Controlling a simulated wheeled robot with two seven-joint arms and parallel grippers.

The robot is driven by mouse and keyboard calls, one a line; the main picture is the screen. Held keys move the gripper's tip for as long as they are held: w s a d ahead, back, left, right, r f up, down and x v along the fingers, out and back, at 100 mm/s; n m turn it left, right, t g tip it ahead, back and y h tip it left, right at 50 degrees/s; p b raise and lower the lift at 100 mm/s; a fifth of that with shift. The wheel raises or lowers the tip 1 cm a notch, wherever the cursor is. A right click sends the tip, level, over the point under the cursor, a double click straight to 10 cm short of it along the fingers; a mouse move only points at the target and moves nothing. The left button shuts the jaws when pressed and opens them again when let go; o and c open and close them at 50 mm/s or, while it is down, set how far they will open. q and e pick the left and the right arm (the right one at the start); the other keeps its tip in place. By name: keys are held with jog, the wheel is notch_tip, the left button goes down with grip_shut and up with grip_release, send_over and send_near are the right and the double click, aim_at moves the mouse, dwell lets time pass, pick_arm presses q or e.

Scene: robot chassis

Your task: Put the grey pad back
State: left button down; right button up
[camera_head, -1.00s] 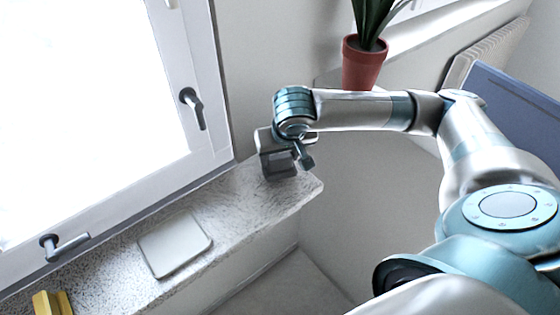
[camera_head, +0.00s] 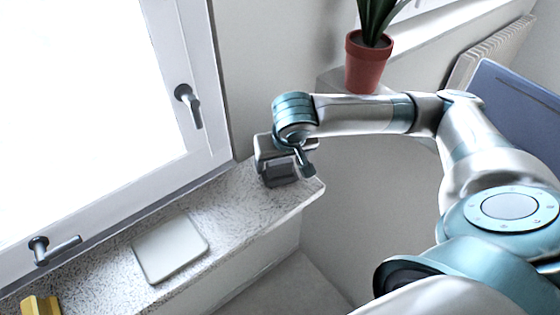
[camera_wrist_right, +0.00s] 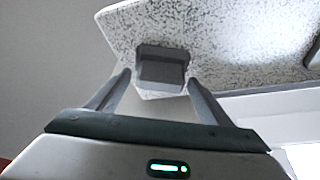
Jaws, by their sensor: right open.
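A dark grey block-like pad (camera_head: 281,174) stands on the speckled window sill near its right end, just below my right gripper (camera_head: 284,157). In the right wrist view the dark grey pad (camera_wrist_right: 161,67) lies ahead between the two spread fingertips of the right gripper (camera_wrist_right: 160,84). The gripper is open, with a gap on each side of the pad. A flat, light grey square plate (camera_head: 170,248) lies on the sill further left in the head view, apart from the gripper. My left gripper is not in view.
The speckled sill (camera_head: 232,203) runs below the window and ends at a corner right of the gripper. A yellow object (camera_head: 40,305) sits at lower left. Window handles (camera_head: 190,105) stick out above. A potted plant (camera_head: 368,62) stands behind my right arm.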

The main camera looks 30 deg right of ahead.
jog(key=shift+r, duration=0.1)
jog(key=shift+s+a+r, duration=0.1)
jog(key=shift+s+r, duration=0.1)
jog(key=shift+r, duration=0.3)
jog(key=p+v, duration=0.5)
jog(key=v, duration=0.5)
jog(key=shift+r, duration=0.4)
jog(key=shift+s, duration=0.15)
